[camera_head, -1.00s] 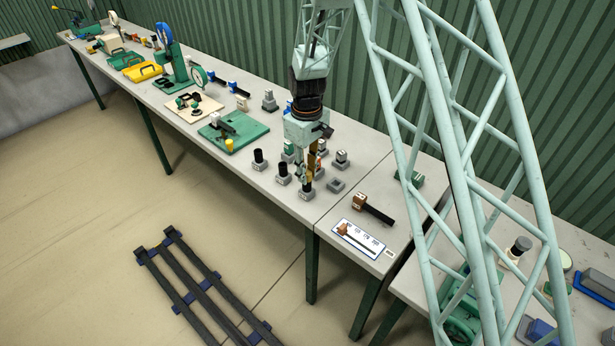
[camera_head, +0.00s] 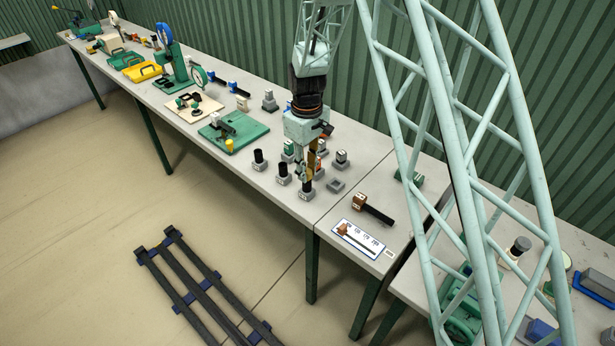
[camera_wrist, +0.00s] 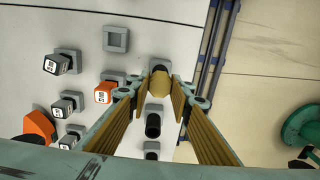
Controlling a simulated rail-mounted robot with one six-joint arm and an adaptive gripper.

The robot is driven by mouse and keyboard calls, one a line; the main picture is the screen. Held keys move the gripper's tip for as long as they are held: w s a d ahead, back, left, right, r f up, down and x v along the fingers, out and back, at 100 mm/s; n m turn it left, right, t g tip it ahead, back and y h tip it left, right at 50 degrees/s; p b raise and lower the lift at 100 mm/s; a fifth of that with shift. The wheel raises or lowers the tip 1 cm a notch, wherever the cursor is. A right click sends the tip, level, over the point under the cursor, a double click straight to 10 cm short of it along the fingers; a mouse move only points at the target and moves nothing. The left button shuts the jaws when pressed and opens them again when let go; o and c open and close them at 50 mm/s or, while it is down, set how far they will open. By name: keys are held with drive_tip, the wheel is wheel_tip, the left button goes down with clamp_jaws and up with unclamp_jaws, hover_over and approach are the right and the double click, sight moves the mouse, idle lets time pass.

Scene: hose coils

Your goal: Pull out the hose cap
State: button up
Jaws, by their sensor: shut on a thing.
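My gripper (camera_head: 307,178) points down at the front edge of the bench, at a black hose cap (camera_head: 308,187) on a small grey base (camera_head: 304,195). In the wrist view the gold-padded fingers of my gripper (camera_wrist: 158,83) are closed in on a tan-looking piece between their tips, which I take to be this cap. The fingers hide much of it. I cannot tell whether it is still seated in its base. Another black cap (camera_wrist: 153,126) stands upright on its base beside the fingers, apart from them.
Several other capped bases stand close by, including a black one (camera_head: 259,156) and an orange one (camera_wrist: 103,92). An empty square base (camera_head: 336,185) lies to the right. A green board (camera_head: 245,133) is to the left.

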drive_tip(key=shift+r+p, duration=0.3)
drive_tip(key=shift+r, duration=0.65)
drive_tip(key=shift+r, duration=0.15)
drive_tip(key=shift+r+p, duration=1)
drive_tip(key=shift+r, duration=2.05)
